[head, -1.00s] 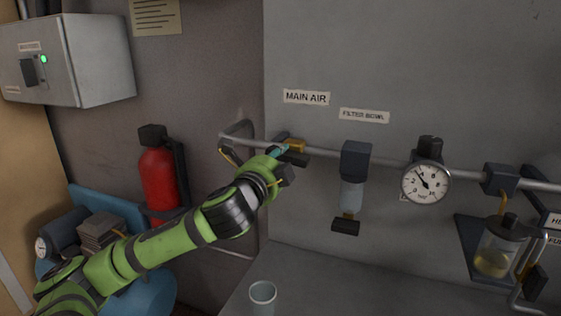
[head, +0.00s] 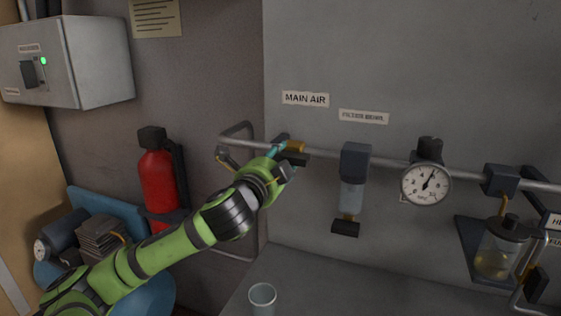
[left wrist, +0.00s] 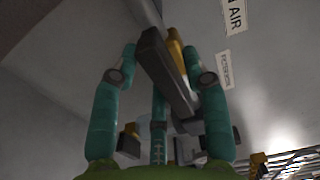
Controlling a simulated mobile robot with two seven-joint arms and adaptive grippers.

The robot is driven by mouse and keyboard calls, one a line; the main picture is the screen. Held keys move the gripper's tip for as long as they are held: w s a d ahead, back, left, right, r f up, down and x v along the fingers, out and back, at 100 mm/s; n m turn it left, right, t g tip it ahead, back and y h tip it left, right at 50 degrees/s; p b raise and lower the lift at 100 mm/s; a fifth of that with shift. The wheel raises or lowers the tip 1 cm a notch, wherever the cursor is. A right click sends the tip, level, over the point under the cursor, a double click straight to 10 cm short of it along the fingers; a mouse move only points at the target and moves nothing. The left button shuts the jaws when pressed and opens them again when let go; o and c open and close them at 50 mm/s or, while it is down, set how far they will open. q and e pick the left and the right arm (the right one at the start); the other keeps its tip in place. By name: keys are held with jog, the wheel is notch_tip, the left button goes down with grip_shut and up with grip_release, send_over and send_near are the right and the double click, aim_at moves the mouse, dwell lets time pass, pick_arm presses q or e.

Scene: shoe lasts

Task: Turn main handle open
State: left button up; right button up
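The main handle is a dark bar (head: 295,158) on a yellow valve body (head: 296,146), on the pipe below the "MAIN AIR" label (head: 305,99). My left gripper (head: 280,147) is at the handle, its teal fingers partly hidden by its green palm. In the left wrist view, the dark handle (left wrist: 165,68) slants between the spread fingers of the left gripper (left wrist: 160,52), with the yellow body (left wrist: 177,50) behind it. Gaps show beside the handle; I cannot tell if a finger touches it. My right gripper is out of view.
A pressure gauge (head: 426,185) and a filter bowl (head: 352,192) hang on the pipe (head: 325,152) to the right. A cup (head: 262,297) stands on the bench below. A red extinguisher (head: 159,182) stands left, behind my arm.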

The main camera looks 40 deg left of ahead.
pick_arm(q)
jog(key=shift+s, duration=0.1)
jog(key=v, duration=0.7)
jog(key=shift+s, duration=0.15)
dwell(0.3)
dwell(0.3)
